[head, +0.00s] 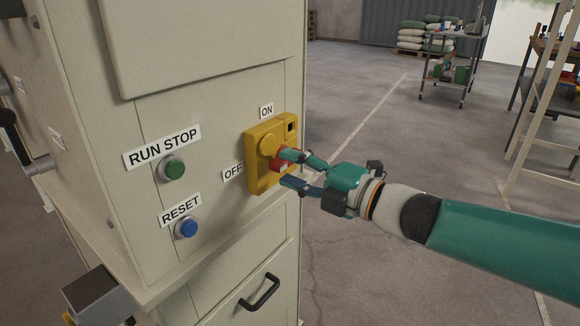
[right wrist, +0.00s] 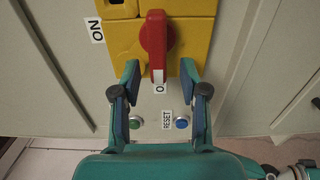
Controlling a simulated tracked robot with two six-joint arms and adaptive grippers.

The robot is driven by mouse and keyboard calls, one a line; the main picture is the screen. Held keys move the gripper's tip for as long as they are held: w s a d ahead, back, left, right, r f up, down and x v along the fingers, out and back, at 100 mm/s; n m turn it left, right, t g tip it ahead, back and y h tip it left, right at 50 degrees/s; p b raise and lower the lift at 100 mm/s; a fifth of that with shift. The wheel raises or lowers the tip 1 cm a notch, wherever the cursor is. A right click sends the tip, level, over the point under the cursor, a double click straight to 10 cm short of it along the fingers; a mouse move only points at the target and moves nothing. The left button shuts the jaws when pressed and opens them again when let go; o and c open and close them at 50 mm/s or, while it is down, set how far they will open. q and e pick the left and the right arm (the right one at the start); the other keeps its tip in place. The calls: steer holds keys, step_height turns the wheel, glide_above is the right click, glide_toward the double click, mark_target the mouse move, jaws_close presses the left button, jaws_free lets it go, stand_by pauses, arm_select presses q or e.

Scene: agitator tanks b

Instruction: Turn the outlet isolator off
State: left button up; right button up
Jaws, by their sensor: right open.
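The outlet isolator is a yellow plate (head: 258,180) on the beige cabinet, with an ON label (head: 266,111) above it and an OFF label (head: 232,172) at its left. Its red handle (right wrist: 153,38) shows clearly in the right wrist view. The white-marked end lies toward the OFF label and partly covers it, so only an O shows. My right gripper (head: 284,166) is open at the plate, one finger on each side of the handle's end. In the right wrist view a gap shows on both sides. In the head view a finger hides part of the handle.
A green RUN STOP button (head: 173,168) and a blue RESET button (head: 187,227) sit left of the plate. A black drawer handle (head: 260,291) and a grey box (head: 95,290) are lower down. A trolley (head: 450,65) stands far back; the floor right of the cabinet is clear.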

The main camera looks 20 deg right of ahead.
steer(key=v, duration=1)
steer(key=shift+s+d, duration=0.1)
